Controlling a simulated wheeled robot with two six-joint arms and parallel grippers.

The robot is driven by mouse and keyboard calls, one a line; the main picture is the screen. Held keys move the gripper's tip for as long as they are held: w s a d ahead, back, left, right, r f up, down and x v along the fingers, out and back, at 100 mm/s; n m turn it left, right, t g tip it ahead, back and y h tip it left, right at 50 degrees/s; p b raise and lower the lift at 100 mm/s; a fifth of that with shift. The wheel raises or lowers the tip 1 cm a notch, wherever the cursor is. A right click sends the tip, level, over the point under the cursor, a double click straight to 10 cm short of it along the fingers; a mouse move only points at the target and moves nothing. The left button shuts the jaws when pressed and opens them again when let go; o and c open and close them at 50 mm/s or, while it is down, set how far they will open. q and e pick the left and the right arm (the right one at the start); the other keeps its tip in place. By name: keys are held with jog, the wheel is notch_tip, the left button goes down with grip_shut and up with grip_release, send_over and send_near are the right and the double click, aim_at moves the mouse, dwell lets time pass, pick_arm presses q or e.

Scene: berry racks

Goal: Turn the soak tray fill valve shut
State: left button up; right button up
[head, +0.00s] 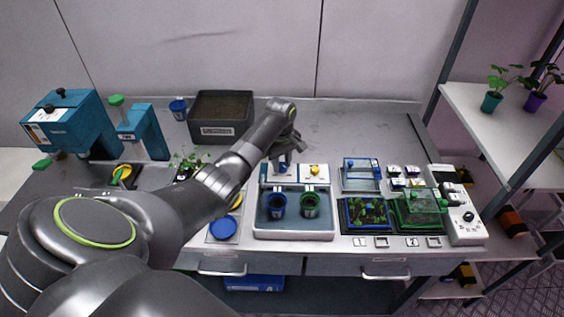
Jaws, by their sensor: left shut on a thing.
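The soak tray (294,236) is a white-rimmed tray with a blue inside, at the middle front of the bench. A blue pot and a green pot stand in it. At its back edge are two white blocks. The left block carries the blue fill valve (283,168), and the right one carries a yellow knob (314,169). My left gripper (285,155) comes down from above and is shut on the blue valve. Its fingers hide much of the valve, so the handle's angle is unclear. My right gripper is out of view.
My left arm spans the front left, over a blue round lid (223,228). A dark soil bin (221,117) stands behind. Planted trays (367,215) and a green-lidded box (420,208) are to the right. The bench behind the valve blocks is clear.

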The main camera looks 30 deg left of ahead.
pick_arm(q)
jog(key=shift+r, duration=0.1)
jog(key=m+p, duration=0.2)
jog(key=m, duration=0.1)
jog(key=shift+r, duration=0.1)
jog(key=m+p, duration=0.1)
jog(key=m, duration=0.2)
jog(key=shift+p, duration=0.4)
jog(key=m, duration=0.2)
jog(key=shift+w+m+p, duration=0.1)
jog(key=shift+m+p, duration=0.2)
jog(key=shift+p, duration=0.1)
jog(key=m, duration=0.4)
jog(key=shift+m+p, duration=0.3)
jog(key=shift+p, duration=0.05)
jog(key=shift+m, duration=2.3)
jog(key=o, duration=1)
jog(key=shift+c, duration=0.2)
